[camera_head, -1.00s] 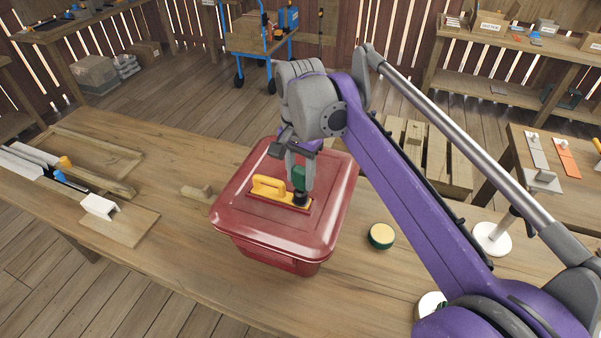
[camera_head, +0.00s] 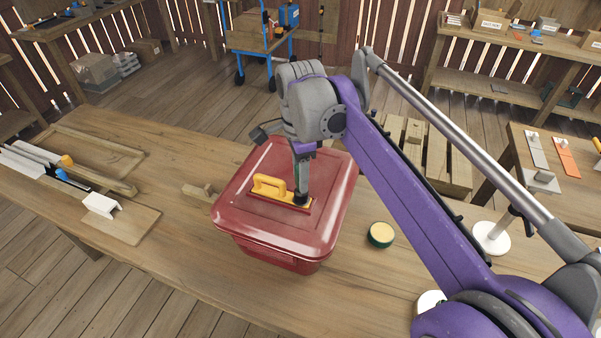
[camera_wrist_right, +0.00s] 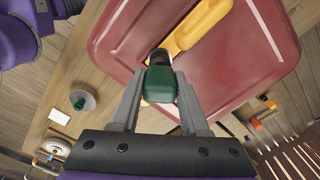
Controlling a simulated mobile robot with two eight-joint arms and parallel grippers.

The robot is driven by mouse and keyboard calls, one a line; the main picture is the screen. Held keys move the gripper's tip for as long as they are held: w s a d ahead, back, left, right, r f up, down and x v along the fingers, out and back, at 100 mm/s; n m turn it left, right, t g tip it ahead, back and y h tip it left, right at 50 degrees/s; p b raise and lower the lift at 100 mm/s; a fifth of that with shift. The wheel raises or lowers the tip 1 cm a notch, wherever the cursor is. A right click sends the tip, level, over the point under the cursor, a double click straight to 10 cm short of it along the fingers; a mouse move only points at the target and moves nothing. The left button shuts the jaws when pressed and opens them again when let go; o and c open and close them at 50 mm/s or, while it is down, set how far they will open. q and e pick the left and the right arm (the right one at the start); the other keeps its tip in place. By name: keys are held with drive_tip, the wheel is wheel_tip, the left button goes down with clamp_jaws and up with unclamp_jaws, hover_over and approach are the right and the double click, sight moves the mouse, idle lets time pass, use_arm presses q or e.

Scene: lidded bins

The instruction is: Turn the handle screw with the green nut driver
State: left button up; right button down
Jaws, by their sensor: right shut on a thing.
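A red lidded bin (camera_head: 240,222) stands on the wooden table. A yellow handle (camera_head: 270,187) on a flat base is fixed on its lid. My right gripper (camera_head: 302,178) is above the handle's right end, shut on the green nut driver (camera_wrist_right: 161,84). The driver's dark socket (camera_head: 301,198) points down at the end of the handle base, where the screw would sit; the screw itself is hidden under it. In the right wrist view the driver is between the two fingers, beside the yellow handle (camera_wrist_right: 198,25). My left gripper is out of view.
A round green-and-cream item (camera_head: 381,235) lies right of the bin. A small wooden block (camera_head: 198,192) lies left of it. Boards and a white bracket (camera_head: 101,205) are at the table's left. A white round stand (camera_head: 491,238) is further right. The table front is mostly bare.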

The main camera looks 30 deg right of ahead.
drive_tip(key=shift+r, duration=0.1)
drive_tip(key=shift+r+p, duration=1.2)
drive_tip(key=shift+r, duration=1.05)
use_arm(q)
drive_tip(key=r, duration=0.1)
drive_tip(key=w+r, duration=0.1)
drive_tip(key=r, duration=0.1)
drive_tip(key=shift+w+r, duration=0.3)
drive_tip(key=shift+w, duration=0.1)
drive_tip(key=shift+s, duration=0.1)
use_arm(e)
drive_tip(key=shift+f, duration=0.1)
